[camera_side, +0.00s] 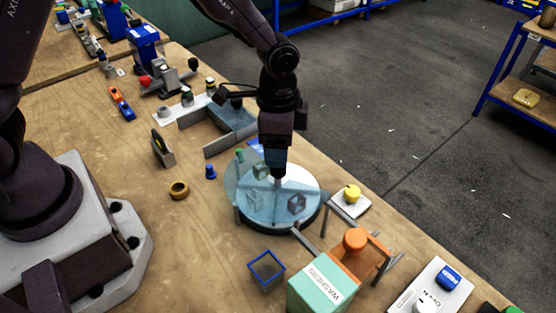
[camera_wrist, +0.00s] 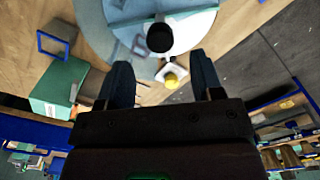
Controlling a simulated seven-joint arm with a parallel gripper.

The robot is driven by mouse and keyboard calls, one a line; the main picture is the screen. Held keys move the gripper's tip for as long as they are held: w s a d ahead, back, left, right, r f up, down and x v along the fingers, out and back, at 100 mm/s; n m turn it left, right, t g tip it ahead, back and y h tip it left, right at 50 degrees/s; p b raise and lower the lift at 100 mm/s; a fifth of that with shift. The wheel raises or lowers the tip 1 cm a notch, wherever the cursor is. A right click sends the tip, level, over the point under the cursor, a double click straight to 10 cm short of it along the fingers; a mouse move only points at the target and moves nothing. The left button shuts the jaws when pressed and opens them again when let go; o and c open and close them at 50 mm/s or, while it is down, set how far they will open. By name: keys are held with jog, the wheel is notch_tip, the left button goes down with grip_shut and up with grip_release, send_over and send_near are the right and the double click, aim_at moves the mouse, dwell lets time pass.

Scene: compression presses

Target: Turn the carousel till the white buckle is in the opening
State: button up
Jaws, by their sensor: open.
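The carousel (camera_side: 280,218) is a round disc under a bluish see-through cover, with a greenish block (camera_side: 261,171), a pale frame-like piece (camera_side: 255,201) and a dark cube-like piece (camera_side: 297,203) showing through. I cannot tell which piece, if any, is the white buckle, nor where the opening is. The wrist view shows part of the disc (camera_wrist: 195,25) and a dark round knob (camera_wrist: 160,37) on it. My gripper (camera_side: 279,176) points down over the disc's middle and hides part of it. Its two fingers (camera_wrist: 163,82) are apart, with nothing held between them.
A yellow knob on a white plate (camera_side: 352,193), an orange-knobbed press (camera_side: 355,240) and a green washers box (camera_side: 318,284) stand near the carousel. Grey walls (camera_side: 192,135) stand behind.

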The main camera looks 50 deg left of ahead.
send_over(278, 180)
jog(key=s+d, duration=0.1)
jog(key=f, duration=0.5)
jog(key=shift+d, duration=0.2)
jog(key=shift+r, duration=0.1)
grip_shut()
